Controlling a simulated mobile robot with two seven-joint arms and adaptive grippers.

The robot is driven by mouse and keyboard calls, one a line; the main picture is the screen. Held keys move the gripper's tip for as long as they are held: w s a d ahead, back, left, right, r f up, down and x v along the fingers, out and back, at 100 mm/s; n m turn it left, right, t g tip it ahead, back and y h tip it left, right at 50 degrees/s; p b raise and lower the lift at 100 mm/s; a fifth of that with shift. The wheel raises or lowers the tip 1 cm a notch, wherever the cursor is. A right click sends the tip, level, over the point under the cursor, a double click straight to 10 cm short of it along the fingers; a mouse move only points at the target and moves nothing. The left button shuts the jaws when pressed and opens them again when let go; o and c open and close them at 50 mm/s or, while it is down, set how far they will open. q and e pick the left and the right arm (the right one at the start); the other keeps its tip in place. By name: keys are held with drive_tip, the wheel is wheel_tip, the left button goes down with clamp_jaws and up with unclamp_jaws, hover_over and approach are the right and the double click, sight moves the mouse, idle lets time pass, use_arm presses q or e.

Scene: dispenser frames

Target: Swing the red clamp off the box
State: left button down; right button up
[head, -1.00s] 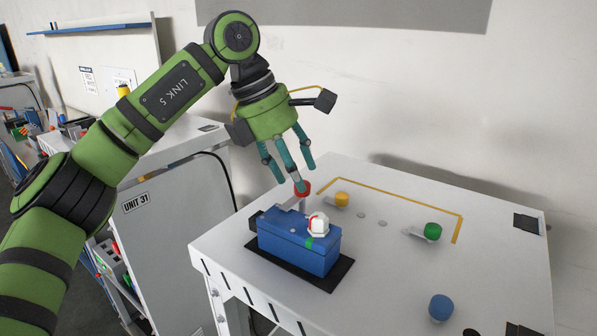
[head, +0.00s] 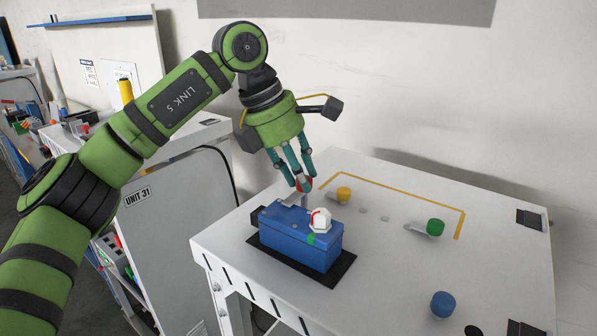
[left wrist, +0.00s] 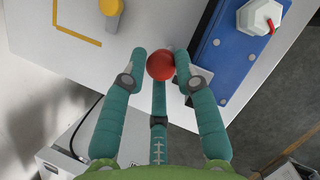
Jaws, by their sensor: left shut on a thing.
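The red clamp has a round red knob (head: 299,185), also seen in the left wrist view (left wrist: 160,66). Its grey arm (left wrist: 198,78) reaches toward the back left end of the blue box (head: 300,243). My left gripper (head: 304,184) comes down from above, its teal fingers shut on the red knob and partly hiding it. The box sits on a black mat (head: 343,270). My right gripper is not in view.
A yellow knob (head: 344,194), a green knob (head: 435,227) and a blue knob (head: 442,304) stand on the white table (head: 390,270). A yellow line (head: 400,193) runs along its back. A grey cabinet (head: 170,215) stands left; a wall rises behind.

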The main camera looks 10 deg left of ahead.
use_arm(q)
drive_tip(key=n+b, duration=0.1)
drive_tip(key=n+t+b, duration=0.1)
drive_tip(key=n+b, duration=0.1)
drive_tip(key=n, duration=0.1)
drive_tip(key=shift+s+d+f+y, duration=0.15)
drive_tip(key=shift+d+y, duration=0.1)
drive_tip(key=shift+y, duration=0.15)
drive_tip(key=n+b, duration=0.1)
drive_tip(key=n, duration=0.1)
drive_tip(key=n+t+y+b, duration=0.1)
drive_tip(key=n, duration=0.1)
drive_tip(key=shift+s+n+y, duration=0.1)
drive_tip(key=shift+n+y, duration=0.2)
drive_tip(key=n, duration=0.1)
drive_tip(key=n+y+b, duration=0.1)
drive_tip(key=n, duration=0.1)
drive_tip(key=n+b, duration=0.1)
drive_tip(key=shift+d+r+n+t+y, duration=0.2)
drive_tip(key=shift+r+n+t+y, duration=0.1)
drive_tip(key=shift+t+y, duration=0.1)
drive_tip(key=shift+r+n+y+b, duration=0.1)
drive_tip(key=shift+n+y+b, duration=0.5)
drive_tip(key=shift+n, duration=1.6)
drive_tip(key=shift+y, duration=0.3)
drive_tip(key=c, duration=1)
unclamp_jaws()
drive_tip(key=shift+w, duration=0.25)
drive_tip(key=shift+f, duration=0.2)
